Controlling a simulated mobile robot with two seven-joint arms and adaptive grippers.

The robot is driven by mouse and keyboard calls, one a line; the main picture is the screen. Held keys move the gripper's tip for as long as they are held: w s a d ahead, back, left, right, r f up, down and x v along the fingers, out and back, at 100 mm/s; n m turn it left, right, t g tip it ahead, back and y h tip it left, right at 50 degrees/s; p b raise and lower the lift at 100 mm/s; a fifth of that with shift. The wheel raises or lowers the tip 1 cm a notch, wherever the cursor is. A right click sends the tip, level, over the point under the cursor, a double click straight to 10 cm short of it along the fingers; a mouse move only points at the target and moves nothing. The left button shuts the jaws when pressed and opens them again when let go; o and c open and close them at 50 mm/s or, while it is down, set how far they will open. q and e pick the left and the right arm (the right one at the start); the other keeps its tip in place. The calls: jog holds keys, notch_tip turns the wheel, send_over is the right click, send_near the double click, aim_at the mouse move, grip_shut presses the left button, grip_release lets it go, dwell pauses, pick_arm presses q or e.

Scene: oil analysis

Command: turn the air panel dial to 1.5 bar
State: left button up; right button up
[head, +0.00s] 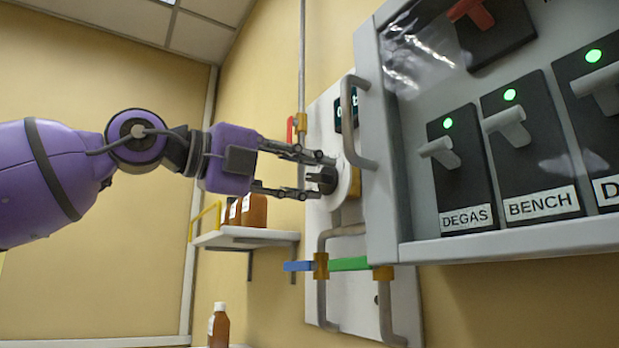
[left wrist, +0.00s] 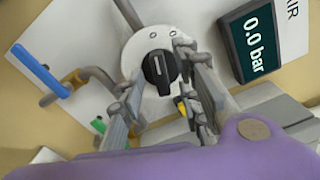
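The air panel dial is a black knob (left wrist: 160,72) on a round white plate (left wrist: 140,42) in the left wrist view. In the head view the dial (head: 327,181) sits on the wall panel, left of the grey cabinet. My left gripper (head: 325,176) is open, with its fingertips above and below the dial. In the left wrist view its fingers lie on either side of the knob; contact is not clear. The display (left wrist: 252,37) reads 0.0 bar. It is partly hidden by the cabinet handle in the head view (head: 340,115). My right gripper is not in view.
The grey cabinet (head: 378,200), with its handle (head: 348,110) and switches labelled DEGAS and BENCH, stands close right of the dial. Pipes with blue (head: 298,266) and green (head: 350,263) levers run below. A shelf (head: 245,238) with brown bottles is at lower left.

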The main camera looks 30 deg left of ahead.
pick_arm(q)
jog(key=shift+w+d, duration=0.2)
jog(key=shift+w, duration=0.05)
jog(key=c, duration=0.7)
grip_shut()
